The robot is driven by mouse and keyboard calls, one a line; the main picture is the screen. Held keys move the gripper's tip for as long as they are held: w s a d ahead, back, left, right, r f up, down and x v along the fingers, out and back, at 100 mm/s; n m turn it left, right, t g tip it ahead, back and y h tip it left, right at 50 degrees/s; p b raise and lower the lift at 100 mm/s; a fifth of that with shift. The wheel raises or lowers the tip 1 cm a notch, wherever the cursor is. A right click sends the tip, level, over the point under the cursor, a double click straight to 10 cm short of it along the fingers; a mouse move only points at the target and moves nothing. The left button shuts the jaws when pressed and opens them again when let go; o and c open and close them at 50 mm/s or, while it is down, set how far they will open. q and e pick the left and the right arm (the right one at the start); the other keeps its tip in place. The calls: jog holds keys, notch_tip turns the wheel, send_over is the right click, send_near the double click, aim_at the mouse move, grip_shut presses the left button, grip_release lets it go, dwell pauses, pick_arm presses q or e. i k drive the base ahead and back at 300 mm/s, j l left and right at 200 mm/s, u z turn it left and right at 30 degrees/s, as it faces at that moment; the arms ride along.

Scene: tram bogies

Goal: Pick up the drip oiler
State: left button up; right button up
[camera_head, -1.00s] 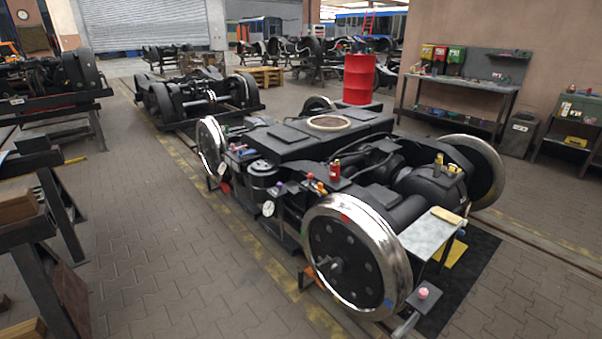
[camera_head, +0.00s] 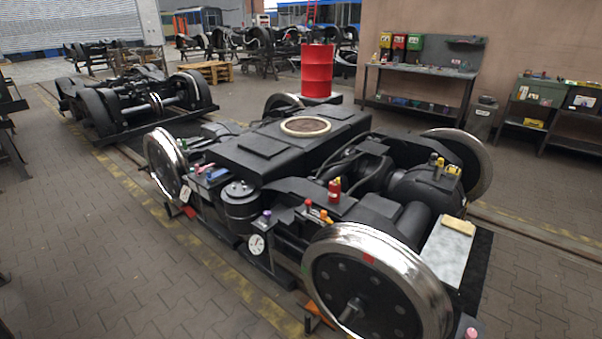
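A large black bogie (camera_head: 240,150) with shiny steel wheels (camera_head: 380,285) fills the middle of the head view. A small red can (camera_head: 334,190) with a narrow top stands upright on its near side. Small yellow-topped fittings (camera_head: 453,170) sit on the rounded housing at the right. Either could be the drip oiler; at this size I cannot tell which. Small orange and purple items (camera_head: 267,215) and a round white gauge (camera_head: 256,244) are along the near edge. Neither of my grippers is in view.
A grey side shelf (camera_head: 447,250) with a yellow block (camera_head: 459,226) is at the bogie's right end. A red drum (camera_head: 317,70) stands behind. A workbench (camera_head: 420,72) is along the wall. A second bogie (camera_head: 135,100) stands far left. The paved floor at front left is clear.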

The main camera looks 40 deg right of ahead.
aim_at(334, 190)
jog(key=i, duration=0.85)
jog(key=i+j+z, duration=0.15)
jog(key=i, duration=0.7)
jog(key=i+j, duration=0.1)
jog(key=i, duration=0.75)
jog(key=l+z, duration=0.05)
